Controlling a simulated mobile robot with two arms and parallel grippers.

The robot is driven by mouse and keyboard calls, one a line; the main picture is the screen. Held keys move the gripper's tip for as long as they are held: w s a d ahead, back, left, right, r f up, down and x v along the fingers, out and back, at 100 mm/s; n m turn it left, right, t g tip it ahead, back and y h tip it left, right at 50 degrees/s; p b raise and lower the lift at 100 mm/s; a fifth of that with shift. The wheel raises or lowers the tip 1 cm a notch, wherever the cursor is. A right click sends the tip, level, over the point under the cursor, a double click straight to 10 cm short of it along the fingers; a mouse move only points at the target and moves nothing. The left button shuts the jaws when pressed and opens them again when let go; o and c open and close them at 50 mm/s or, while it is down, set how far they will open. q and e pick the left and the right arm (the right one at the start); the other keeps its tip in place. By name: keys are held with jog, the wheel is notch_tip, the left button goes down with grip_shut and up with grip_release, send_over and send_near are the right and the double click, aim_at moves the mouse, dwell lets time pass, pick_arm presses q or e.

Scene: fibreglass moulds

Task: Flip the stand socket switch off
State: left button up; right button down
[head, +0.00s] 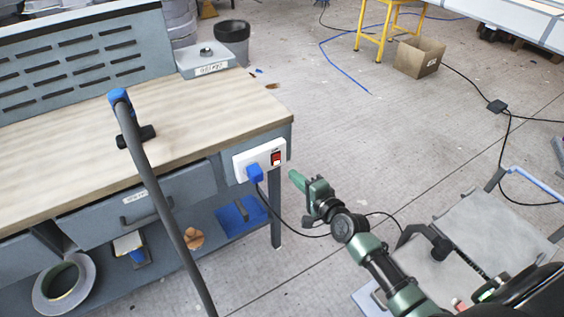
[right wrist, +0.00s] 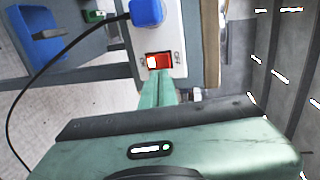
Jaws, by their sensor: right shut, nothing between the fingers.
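The white stand socket (head: 240,162) is fixed to the front corner of the workbench, with a blue plug (head: 254,173) in it. Its red rocker switch (head: 276,158) sits right of the plug. In the right wrist view the switch (right wrist: 164,60) has a bright patch at its left end and small labels at both ends. I cannot tell which side is pressed in. My right gripper (head: 294,176) is shut and empty. Its green fingertips (right wrist: 158,78) are close to the switch and overlap its lower edge; contact is unclear. My left gripper is not in view.
The wooden bench top (head: 190,110) is mostly bare. A grey pole (head: 150,180) with a blue end crosses in front of the bench. A black cable (head: 270,206) hangs from the plug. A bin (head: 233,40) and a cardboard box (head: 420,58) stand on open floor behind.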

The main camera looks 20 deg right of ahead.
aim_at(276, 157)
jog(key=x, duration=0.5)
jog(key=r+x, duration=0.1)
jog(key=x, duration=0.1)
jog(key=shift+w, duration=0.4)
jog(key=shift+w+a, duration=0.1)
jog(key=shift+w, duration=0.05)
jog(key=shift+w+r, duration=0.2)
jog(key=shift+w, duration=0.15)
jog(key=shift+s+f, duration=0.1)
jog(key=shift+a, duration=0.1)
